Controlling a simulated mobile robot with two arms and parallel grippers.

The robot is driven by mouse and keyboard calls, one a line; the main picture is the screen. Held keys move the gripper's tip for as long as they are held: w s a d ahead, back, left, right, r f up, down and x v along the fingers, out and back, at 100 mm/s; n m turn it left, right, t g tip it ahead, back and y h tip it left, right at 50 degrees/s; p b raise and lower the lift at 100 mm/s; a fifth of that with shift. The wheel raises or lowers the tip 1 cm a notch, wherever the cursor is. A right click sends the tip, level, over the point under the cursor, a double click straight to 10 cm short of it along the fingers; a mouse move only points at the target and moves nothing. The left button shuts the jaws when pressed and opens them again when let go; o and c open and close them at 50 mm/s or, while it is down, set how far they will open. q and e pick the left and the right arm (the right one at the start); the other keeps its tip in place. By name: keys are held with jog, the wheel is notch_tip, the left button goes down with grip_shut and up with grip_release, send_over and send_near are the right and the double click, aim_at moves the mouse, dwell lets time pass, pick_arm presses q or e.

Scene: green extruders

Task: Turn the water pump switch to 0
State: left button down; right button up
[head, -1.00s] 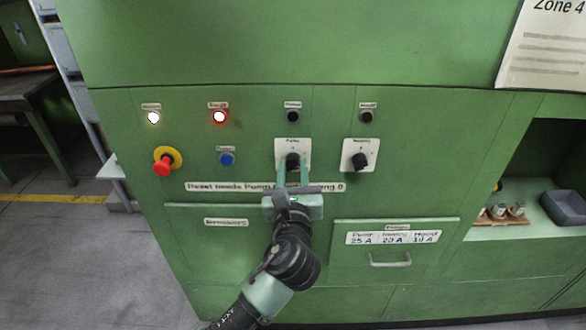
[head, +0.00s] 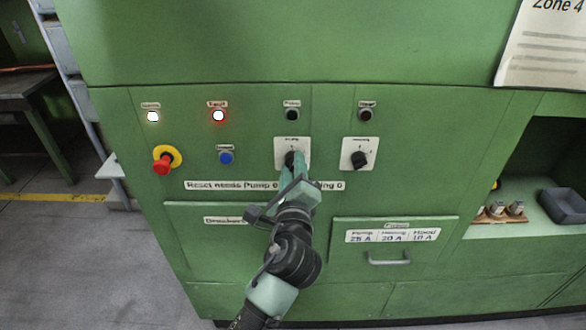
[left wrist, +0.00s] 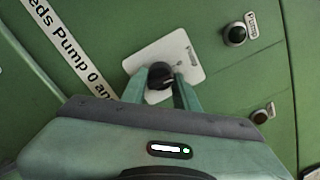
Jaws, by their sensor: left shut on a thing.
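The pump switch is a black knob (head: 290,158) on a white plate (head: 283,145) on the green panel, in the middle of the control row. My left gripper (head: 297,163) is shut on this knob, rolled to one side, and hides part of it in the head view. In the left wrist view the knob (left wrist: 160,75) sits between the two green fingers, in front of the white plate (left wrist: 180,52). The knob's exact pointing direction is hard to read. My right gripper is in neither view.
A similar heating switch (head: 359,158) stands to the right. A red emergency button (head: 163,163) and a blue button (head: 227,158) are to the left. White (head: 153,116) and red (head: 218,116) lamps are lit. A sign (head: 225,184) mentions reset, pump and 0. Below is a handle (head: 388,260).

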pick_arm(q)
jog(key=shift+n, duration=0.9)
jog(key=c, duration=1.1)
grip_release()
jog(key=s+b, duration=0.2)
jog(key=s, duration=0.6)
jog(key=shift+w, duration=0.1)
